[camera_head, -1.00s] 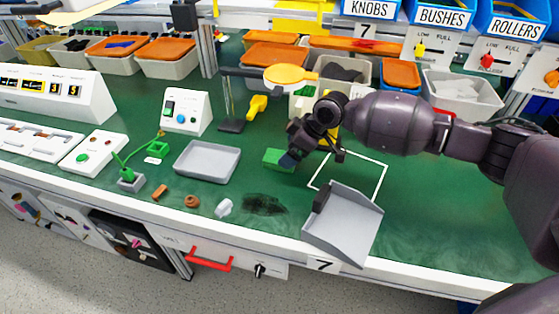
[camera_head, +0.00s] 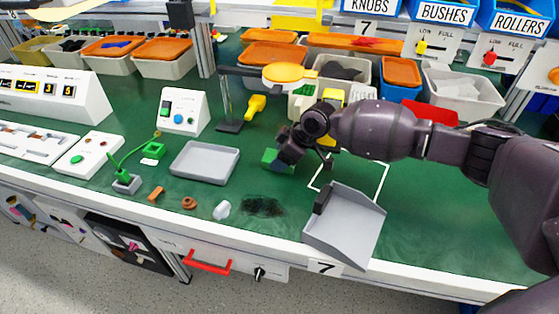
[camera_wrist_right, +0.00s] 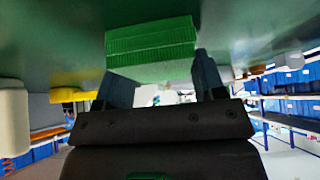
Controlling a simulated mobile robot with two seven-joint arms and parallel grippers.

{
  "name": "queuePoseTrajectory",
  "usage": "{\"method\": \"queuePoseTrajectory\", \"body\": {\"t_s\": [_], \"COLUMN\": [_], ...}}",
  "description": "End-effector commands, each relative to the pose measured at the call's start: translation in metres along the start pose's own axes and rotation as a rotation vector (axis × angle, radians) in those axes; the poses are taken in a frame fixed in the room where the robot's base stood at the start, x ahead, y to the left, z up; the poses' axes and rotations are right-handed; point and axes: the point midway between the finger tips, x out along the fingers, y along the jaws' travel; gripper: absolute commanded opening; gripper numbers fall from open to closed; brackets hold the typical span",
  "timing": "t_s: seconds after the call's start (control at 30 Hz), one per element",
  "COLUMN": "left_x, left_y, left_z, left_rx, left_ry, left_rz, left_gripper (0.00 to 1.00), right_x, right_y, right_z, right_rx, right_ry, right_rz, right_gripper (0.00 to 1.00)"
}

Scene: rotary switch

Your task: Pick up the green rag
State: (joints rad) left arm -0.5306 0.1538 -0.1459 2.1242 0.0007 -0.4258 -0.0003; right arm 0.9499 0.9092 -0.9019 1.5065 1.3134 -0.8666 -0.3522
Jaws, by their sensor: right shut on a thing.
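The green rag (camera_head: 270,156) is a small folded green block on the green bench top, just right of the grey tray. My right gripper (camera_head: 284,158) is at the rag and hides part of it. In the right wrist view the ribbed green rag (camera_wrist_right: 150,45) sits between the two fingers of my right gripper (camera_wrist_right: 155,75), which is shut on it. It is still at the bench surface as far as I can tell. My left gripper is not in view.
A grey tray (camera_head: 205,162) lies left of the rag. A grey dustpan (camera_head: 345,228) stands at the front edge, near a dark smudge (camera_head: 262,206). A yellow lamp (camera_head: 290,75) and several bins stand behind. Small parts lie along the front.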

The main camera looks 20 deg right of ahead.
Motion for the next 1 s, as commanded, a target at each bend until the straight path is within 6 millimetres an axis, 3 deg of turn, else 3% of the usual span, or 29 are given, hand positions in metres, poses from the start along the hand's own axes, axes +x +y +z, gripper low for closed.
{"method": "queuePoseTrajectory", "body": {"t_s": [0.37, 0.6, 1.0], "left_x": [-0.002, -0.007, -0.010], "left_y": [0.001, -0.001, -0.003], "left_z": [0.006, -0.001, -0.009], "left_rx": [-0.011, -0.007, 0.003], "left_ry": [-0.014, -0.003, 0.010], "left_rz": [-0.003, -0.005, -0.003], "left_gripper": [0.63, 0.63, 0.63], "right_x": [-0.005, -0.034, -0.083], "right_y": [0.000, 0.000, 0.000], "right_z": [-0.003, -0.022, 0.062], "right_rx": [0.000, -0.003, 0.002], "right_ry": [0.001, 0.004, -0.003], "right_rz": [0.001, 0.003, 0.002], "right_gripper": [0.40, 0.40, 0.40]}}
